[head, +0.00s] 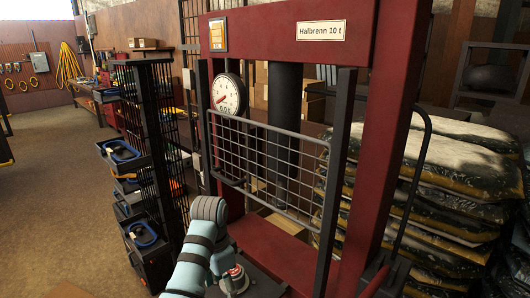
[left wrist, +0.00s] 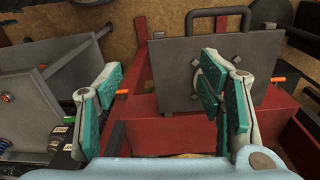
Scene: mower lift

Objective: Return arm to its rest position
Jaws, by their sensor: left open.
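My light blue arm (head: 200,240) rises at the bottom middle of the head view, in front of the red press frame (head: 385,130). Its gripper is hidden there. In the left wrist view my left gripper (left wrist: 160,80) is open, with teal pads and nothing between its fingers. Beyond the fingers is a grey square plate (left wrist: 165,60) with a dark handle (left wrist: 220,14) on top, beside red frame parts (left wrist: 165,130). The right finger overlaps the plate in the picture; contact cannot be told. My right gripper is in neither view.
A wire mesh guard (head: 268,165) and a round gauge (head: 227,95) are on the press. A red-topped button (head: 234,278) is close beside my arm. A dark rack with bins (head: 150,160) stands left, stacked sacks (head: 450,190) right. Floor (head: 50,190) at far left is clear.

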